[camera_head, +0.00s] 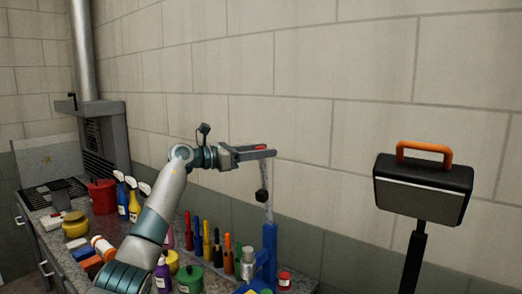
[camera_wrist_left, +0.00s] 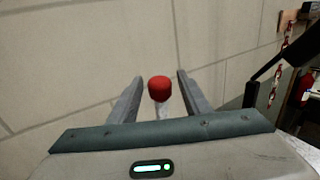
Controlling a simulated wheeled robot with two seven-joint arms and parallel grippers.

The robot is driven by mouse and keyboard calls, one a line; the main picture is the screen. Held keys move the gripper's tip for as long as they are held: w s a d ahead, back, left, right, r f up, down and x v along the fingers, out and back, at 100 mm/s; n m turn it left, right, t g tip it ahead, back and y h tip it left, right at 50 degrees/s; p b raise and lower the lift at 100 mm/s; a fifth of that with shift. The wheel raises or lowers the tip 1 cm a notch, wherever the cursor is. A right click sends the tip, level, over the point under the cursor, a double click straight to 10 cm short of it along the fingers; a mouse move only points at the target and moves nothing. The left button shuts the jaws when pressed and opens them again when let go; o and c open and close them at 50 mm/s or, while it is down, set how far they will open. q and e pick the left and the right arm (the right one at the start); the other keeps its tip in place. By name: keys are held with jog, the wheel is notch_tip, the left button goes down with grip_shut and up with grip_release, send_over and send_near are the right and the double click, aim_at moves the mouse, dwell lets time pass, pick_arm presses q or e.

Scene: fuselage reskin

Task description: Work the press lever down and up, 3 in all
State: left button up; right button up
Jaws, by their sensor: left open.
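The blue press (camera_head: 270,240) stands near the right end of the crowded counter. Its pale lever rises steeply above it, with a black block (camera_head: 262,196) partway up. The lever's red knob (camera_head: 260,147) is at the top, at my left gripper (camera_head: 268,153). In the left wrist view the red knob (camera_wrist_left: 159,88) sits between the two fingers of my left gripper (camera_wrist_left: 155,86), with a visible gap on each side. The left gripper is open. The lower lever is mostly hidden in the wrist view. My right gripper is not in view.
Several coloured bottles and markers stand left of the press, with a green pot (camera_head: 189,279) and a red pot (camera_head: 102,196). A black box with an orange handle (camera_head: 423,187) tops a post at right. The wall is behind.

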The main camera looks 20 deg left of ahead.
pick_arm(q)
grip_shut()
